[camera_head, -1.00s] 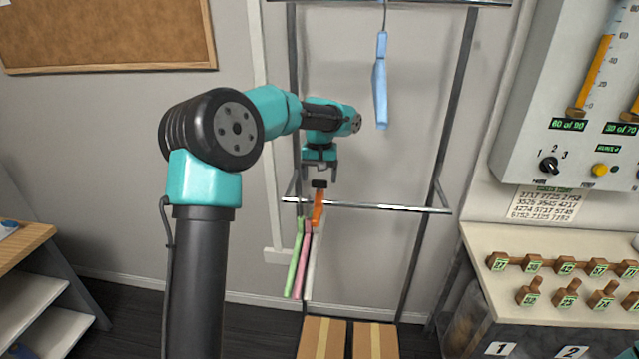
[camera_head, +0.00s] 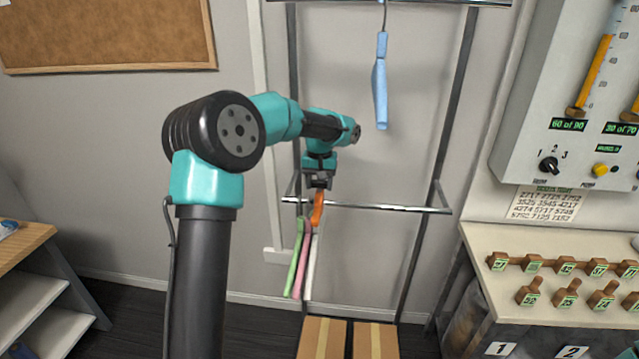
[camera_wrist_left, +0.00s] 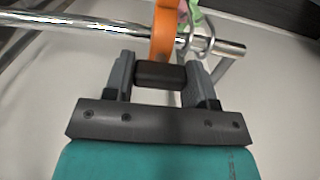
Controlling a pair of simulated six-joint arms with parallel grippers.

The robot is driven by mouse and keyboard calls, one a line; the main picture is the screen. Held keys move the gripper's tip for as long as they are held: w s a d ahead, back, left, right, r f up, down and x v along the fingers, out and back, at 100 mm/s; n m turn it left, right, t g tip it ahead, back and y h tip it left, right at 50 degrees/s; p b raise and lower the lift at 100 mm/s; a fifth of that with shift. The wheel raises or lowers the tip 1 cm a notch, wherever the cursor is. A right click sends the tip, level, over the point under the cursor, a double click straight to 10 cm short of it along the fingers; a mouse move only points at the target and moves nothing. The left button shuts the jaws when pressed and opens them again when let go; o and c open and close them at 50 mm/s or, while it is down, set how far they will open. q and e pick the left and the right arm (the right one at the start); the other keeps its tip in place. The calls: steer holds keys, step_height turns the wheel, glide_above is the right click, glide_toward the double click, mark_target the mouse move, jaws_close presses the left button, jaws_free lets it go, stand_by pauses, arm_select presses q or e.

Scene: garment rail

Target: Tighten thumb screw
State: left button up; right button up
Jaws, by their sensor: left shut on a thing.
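My left gripper (camera_head: 319,184) points down at the chrome rail (camera_head: 385,207), near its left end. In the left wrist view its two fingers (camera_wrist_left: 159,70) are shut on the black thumb screw head (camera_wrist_left: 160,76), one on each side. The head sits at the end of an orange clamp (camera_wrist_left: 164,30) on the rail, which also shows in the head view (camera_head: 318,208). In the head view the screw is mostly hidden by the fingers. The screw's thread is not visible. My right gripper is in no view.
Green (camera_head: 297,258), pink (camera_head: 304,262) and white (camera_head: 312,268) items hang below the rail beside the clamp. A blue garment (camera_head: 381,85) hangs from the upper bar. The rail is bare to the right. A bench (camera_head: 480,238) with several pegs stands at the right.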

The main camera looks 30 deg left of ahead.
arm_select(q)
steer(key=shift+c, duration=0.7)
steer(key=shift+m, duration=0.4)
steer(key=m, duration=0.8)
steer(key=shift+m, duration=0.3)
steer(key=m, duration=0.8)
steer(key=shift+m, duration=0.3)
steer(key=o, duration=0.9)
